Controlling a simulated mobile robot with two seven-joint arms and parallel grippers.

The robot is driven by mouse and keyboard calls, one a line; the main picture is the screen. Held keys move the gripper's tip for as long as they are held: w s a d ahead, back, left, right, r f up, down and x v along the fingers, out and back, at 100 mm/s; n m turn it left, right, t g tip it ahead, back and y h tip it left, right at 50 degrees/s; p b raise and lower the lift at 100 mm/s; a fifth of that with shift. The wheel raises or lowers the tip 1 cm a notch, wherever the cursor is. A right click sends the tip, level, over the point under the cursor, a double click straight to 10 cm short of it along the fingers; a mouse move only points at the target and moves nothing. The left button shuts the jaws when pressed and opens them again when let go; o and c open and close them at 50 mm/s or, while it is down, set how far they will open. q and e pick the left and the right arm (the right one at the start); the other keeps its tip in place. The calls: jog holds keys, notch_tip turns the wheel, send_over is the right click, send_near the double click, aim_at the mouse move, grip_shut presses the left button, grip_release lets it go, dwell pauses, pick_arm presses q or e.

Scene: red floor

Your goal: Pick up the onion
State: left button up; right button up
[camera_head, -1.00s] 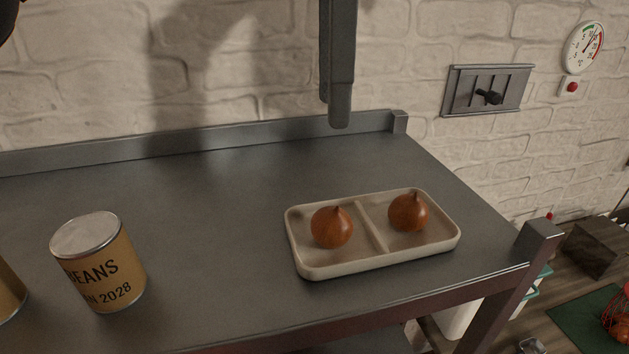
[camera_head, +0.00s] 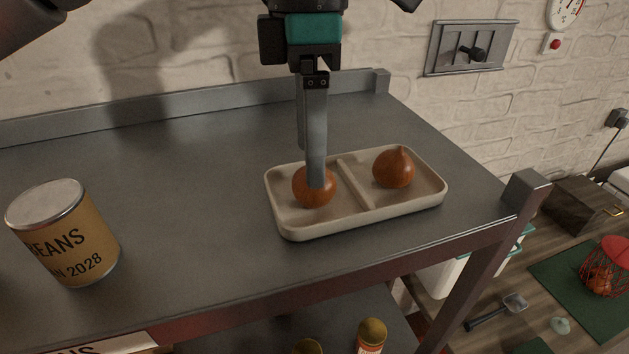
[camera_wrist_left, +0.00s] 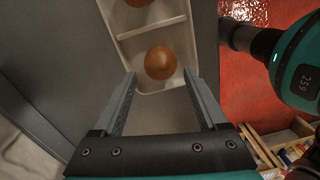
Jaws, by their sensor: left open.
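Two brown-orange onions sit in a beige two-compartment tray (camera_head: 268,191), one per compartment. The left onion (camera_head: 313,196) is partly covered by a finger of my left gripper (camera_head: 311,168), which points down from above. The right onion (camera_head: 394,168) is uncovered. In the left wrist view, the fingers of my left gripper (camera_wrist_left: 159,74) are spread wide, with one onion (camera_wrist_left: 160,63) framed between and ahead of their tips. The other onion (camera_wrist_left: 138,2) is cut off at the top edge there. No grip on an onion shows. My right gripper is not in view.
The tray stands on a grey metal table (camera_head: 190,215) near its right end. A beans can (camera_head: 66,236) stands at the left. A raised ledge (camera_head: 220,97) runs along the wall. A red wire basket (camera_head: 606,270) is on a lower surface at the right.

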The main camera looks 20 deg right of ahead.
aim_at(313, 199)
pick_arm(q)
jog(key=shift+s+f, duration=0.15)
jog(key=shift+f, duration=1.75)
jog(key=c, duration=1.1)
